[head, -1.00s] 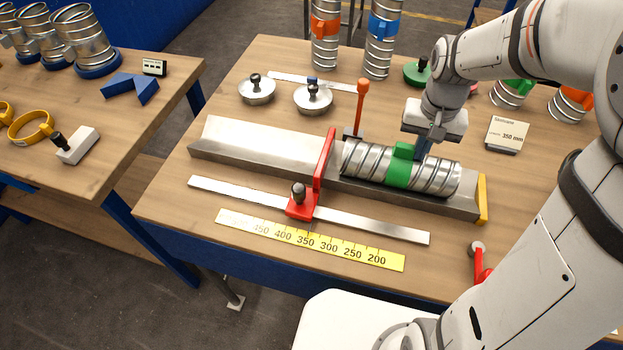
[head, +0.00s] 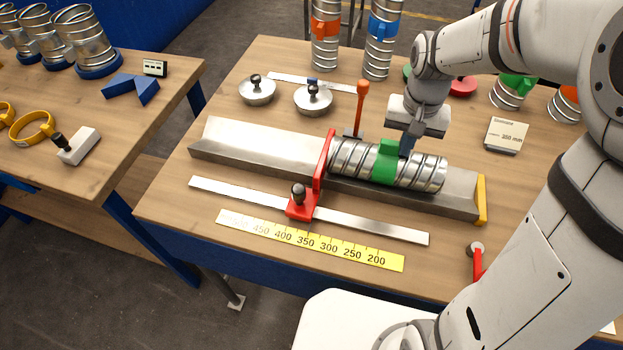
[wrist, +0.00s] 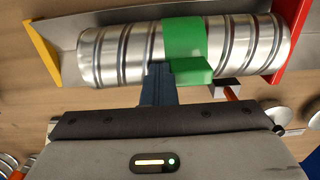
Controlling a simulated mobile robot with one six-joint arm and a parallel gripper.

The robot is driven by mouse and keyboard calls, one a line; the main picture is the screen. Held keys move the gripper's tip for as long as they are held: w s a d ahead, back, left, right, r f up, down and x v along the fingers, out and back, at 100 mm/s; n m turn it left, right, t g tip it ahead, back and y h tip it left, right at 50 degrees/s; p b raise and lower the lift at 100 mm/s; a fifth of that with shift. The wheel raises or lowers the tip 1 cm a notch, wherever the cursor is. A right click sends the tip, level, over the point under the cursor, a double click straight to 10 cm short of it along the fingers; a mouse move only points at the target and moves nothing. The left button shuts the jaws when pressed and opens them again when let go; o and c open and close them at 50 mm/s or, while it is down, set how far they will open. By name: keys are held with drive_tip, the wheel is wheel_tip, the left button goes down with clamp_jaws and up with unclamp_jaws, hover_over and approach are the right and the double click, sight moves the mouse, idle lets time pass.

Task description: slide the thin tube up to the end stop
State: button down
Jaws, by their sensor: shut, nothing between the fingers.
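The thin tube (head: 425,172), a silver spiral duct with a green collar (head: 386,162), lies lengthwise in the grey trough (head: 250,148). Its left end is at the red stop plate (head: 325,160); in the wrist view, the tube (wrist: 118,52) reaches the red plate (wrist: 290,45) with no clear gap, though contact is hard to confirm. The yellow end plate (head: 481,198) stands at the trough's right end, apart from the tube. My gripper (head: 406,146) is shut and empty, its fingers (wrist: 158,84) beside the green collar's tab (wrist: 190,70), seemingly against it.
An orange-topped upright handle (head: 360,105) stands behind the trough near the red plate. A steel rail (head: 370,226) and yellow scale (head: 310,240) lie in front. Lidded metal discs (head: 313,98) and upright ducts (head: 381,45) stand behind. The trough left of the red plate is empty.

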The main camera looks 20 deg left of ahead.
drive_tip(key=shift+r, duration=0.4)
drive_tip(key=shift+d, duration=0.1)
drive_tip(key=shift+d, duration=0.85)
wheel_tip(320, 180, up, 8)
drive_tip(key=p, duration=0.6)
drive_tip(key=s+d+r+t, duration=0.1)
drive_tip(key=s+d+r, duration=0.1)
drive_tip(key=s+d, duration=0.2)
drive_tip(key=s+d+r+t+b, duration=0.1)
drive_tip(key=s+d+t, duration=0.1)
drive_tip(key=s, duration=0.8)
drive_tip(key=shift+s+d+r+b, duration=0.3)
drive_tip(key=shift+d+r, duration=0.05)
drive_tip(key=shift+d, duration=0.5)
